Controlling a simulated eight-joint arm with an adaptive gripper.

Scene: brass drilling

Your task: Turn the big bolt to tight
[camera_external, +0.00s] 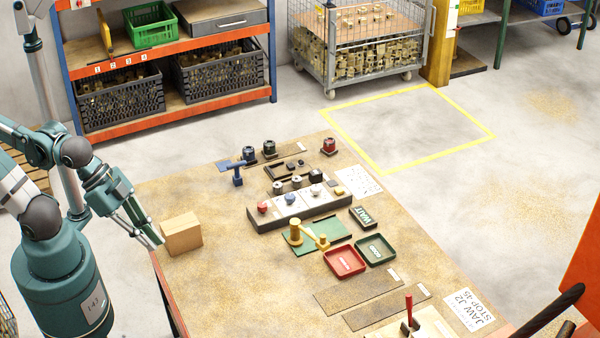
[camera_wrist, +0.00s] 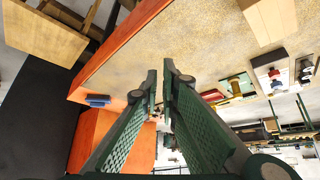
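No part is plainly recognisable as the big bolt. A brass fitting (camera_external: 295,231) with an upright knob and a side arm stands on a green plate (camera_external: 338,231) mid-table. A blue T-shaped piece (camera_external: 238,173) stands upright at the table's back left. A small upright red handle (camera_external: 408,308) rises from a fixture near the front edge. My gripper (camera_external: 157,240) is in the air by the table's left edge, left of the cardboard box and far from the fittings. In the wrist view my gripper (camera_wrist: 160,76) has its two green fingers apart with nothing between them.
A cardboard box (camera_external: 181,234) stands between my gripper and the fittings. A long panel with several knobs (camera_external: 300,212), a red tray (camera_external: 345,262) and a dark green tray (camera_external: 376,250) are mid-table. The table's left front surface (camera_external: 235,290) is bare.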

